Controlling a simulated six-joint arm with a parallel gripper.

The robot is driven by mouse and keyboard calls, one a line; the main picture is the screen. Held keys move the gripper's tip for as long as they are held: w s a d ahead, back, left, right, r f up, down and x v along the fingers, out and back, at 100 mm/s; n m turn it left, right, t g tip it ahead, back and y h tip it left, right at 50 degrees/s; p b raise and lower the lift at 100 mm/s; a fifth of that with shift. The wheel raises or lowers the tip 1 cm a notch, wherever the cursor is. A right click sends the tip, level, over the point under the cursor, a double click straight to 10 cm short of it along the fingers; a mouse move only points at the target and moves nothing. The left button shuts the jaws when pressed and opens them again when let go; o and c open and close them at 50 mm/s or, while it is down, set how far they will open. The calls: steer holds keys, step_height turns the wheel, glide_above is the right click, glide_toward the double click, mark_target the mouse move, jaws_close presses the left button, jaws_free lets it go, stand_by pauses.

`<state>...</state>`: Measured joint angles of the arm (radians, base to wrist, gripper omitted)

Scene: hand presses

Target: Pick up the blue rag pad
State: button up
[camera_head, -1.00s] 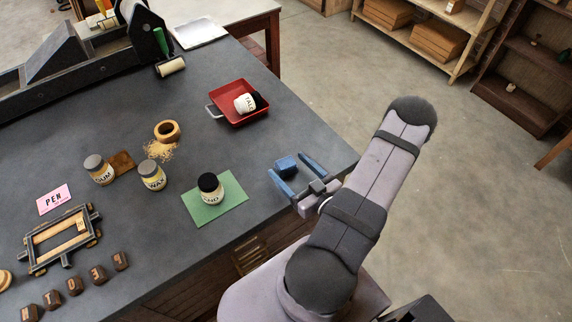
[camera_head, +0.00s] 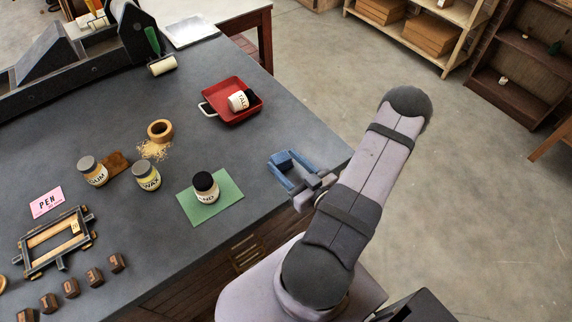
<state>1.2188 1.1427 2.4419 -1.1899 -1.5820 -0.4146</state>
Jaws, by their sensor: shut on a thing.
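The blue rag pad (camera_head: 281,159) is a small blue block near the right edge of the dark table. My gripper (camera_head: 282,160) reaches in from the lower right, its two blue fingers on either side of the pad. The fingers are shut on the pad, which sits between their tips. The pad appears to be at or just above the table top; I cannot tell whether it touches.
A green mat (camera_head: 229,193) with a dark-lidded jar (camera_head: 206,190) lies left of my gripper. A red tray (camera_head: 222,109) holding a tipped jar (camera_head: 238,101) lies beyond. The wax jar (camera_head: 146,176) stands further left. The table's right edge is close to my gripper.

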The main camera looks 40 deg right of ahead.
step_height(320, 180, up, 9)
steer(key=p, duration=0.4)
stand_by(0.4)
